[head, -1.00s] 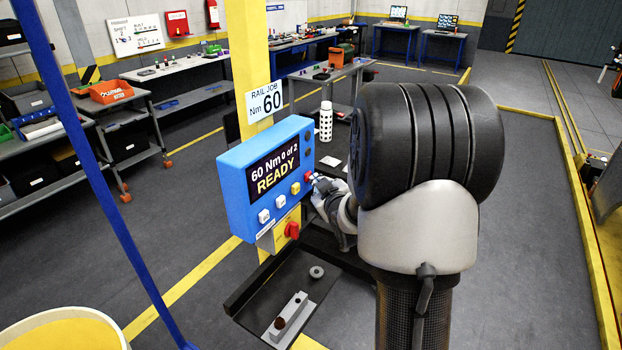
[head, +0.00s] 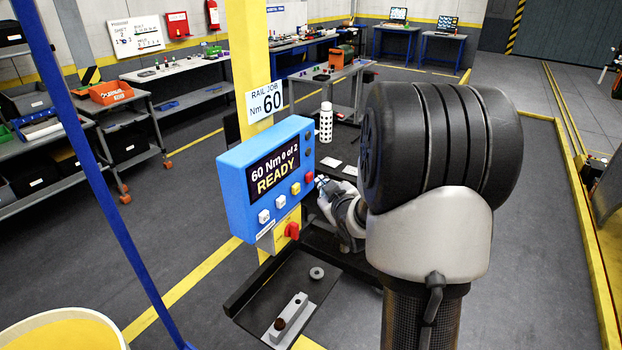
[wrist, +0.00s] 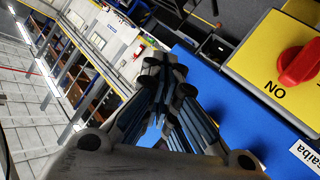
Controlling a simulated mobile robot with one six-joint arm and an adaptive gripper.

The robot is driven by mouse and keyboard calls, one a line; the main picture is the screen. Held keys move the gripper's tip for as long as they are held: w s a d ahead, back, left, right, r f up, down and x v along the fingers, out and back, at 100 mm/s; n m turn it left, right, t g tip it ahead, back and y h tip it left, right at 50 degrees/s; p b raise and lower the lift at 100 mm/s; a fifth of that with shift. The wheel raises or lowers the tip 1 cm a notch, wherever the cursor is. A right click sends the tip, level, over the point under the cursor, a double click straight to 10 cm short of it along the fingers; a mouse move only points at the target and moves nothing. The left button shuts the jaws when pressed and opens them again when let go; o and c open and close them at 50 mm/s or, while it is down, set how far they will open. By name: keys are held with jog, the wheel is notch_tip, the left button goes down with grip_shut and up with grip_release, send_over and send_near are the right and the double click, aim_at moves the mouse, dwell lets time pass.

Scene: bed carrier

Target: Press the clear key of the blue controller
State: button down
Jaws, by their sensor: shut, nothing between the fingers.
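The blue controller (head: 238,187) is fixed to the yellow post, and its screen reads "60 Nm 0 of 2 READY". Its front has white keys (head: 264,216), a yellow key (head: 296,188) and a red button (head: 309,177); I cannot read key labels, so I cannot tell which is clear. My gripper (head: 320,181) is shut and empty, just right of the red button; the view does not settle whether they touch. In the wrist view my shut fingers (wrist: 163,65) point past the blue casing (wrist: 205,90); no keys show there.
A yellow panel with a red knob (head: 292,230) marked ON sits below the controller. The yellow post (head: 253,60) stands behind it. A blue pole (head: 100,180) crosses the left. A dark tray (head: 300,285) with metal parts lies below. A white bottle (head: 326,122) stands beyond.

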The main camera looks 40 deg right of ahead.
jog(key=shift+s+d, duration=0.35)
jog(key=shift+s, duration=0.45)
jog(key=shift+s+d, duration=0.3)
jog(key=shift+s, duration=0.45)
jog(key=shift+s+d, duration=0.35)
jog(key=shift+s, duration=0.45)
jog(key=s+a+r+m+g+y, duration=0.1)
jog(key=s+a+r+g, duration=0.1)
jog(key=a, duration=0.5)
jog(key=s+a+r+g, duration=0.2)
jog(key=a, duration=0.5)
jog(key=s+a+g+y, duration=0.4)
jog(key=s+a+g, duration=0.1)
jog(key=s+a, duration=1.2)
jog(key=s, duration=0.4)
jog(key=shift+a, duration=0.4)
jog(key=c, duration=2.3)
grip_release()
